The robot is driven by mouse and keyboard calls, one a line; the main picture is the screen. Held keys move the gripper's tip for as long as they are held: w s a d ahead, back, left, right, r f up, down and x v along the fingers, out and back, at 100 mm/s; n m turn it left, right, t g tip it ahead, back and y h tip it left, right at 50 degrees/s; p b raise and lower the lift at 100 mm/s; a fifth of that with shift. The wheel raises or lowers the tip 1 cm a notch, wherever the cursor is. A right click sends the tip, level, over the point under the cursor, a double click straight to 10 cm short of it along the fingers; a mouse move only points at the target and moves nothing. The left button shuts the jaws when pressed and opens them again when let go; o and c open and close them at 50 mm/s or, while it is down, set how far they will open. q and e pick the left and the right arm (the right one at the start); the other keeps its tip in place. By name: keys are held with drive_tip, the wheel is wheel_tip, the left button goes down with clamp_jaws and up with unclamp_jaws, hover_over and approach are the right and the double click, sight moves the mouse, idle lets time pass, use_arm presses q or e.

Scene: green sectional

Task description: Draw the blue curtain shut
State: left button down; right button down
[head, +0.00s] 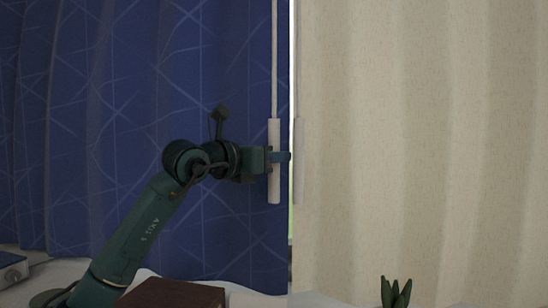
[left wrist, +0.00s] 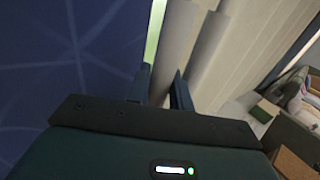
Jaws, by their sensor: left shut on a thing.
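The blue curtain (head: 110,90) with a pale line pattern hangs across the left half of the head view. Its right edge nearly meets a cream curtain (head: 420,140), with only a thin bright gap between them. A white pull wand (head: 274,185) hangs at the blue curtain's edge. My left gripper (head: 277,157) is shut on this wand at about mid-height of its thick part. The left wrist view shows the wand (left wrist: 176,45) between the fingers, with the blue curtain (left wrist: 60,80) to the left. My right gripper is not in view.
A second white wand (head: 298,160) hangs at the cream curtain's edge, close beside the held one. A brown box (head: 172,293) and a green plant (head: 396,292) stand low in front. A grey-blue object (head: 12,268) lies at the far left.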

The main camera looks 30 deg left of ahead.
use_arm(q)
drive_tip(key=shift+d, duration=0.25)
drive_tip(key=c, duration=1.6)
unclamp_jaws()
drive_tip(key=shift+d, duration=0.1)
drive_tip(key=b+v, duration=0.2)
drive_tip(key=v, duration=1.1)
drive_tip(key=shift+b, duration=0.3)
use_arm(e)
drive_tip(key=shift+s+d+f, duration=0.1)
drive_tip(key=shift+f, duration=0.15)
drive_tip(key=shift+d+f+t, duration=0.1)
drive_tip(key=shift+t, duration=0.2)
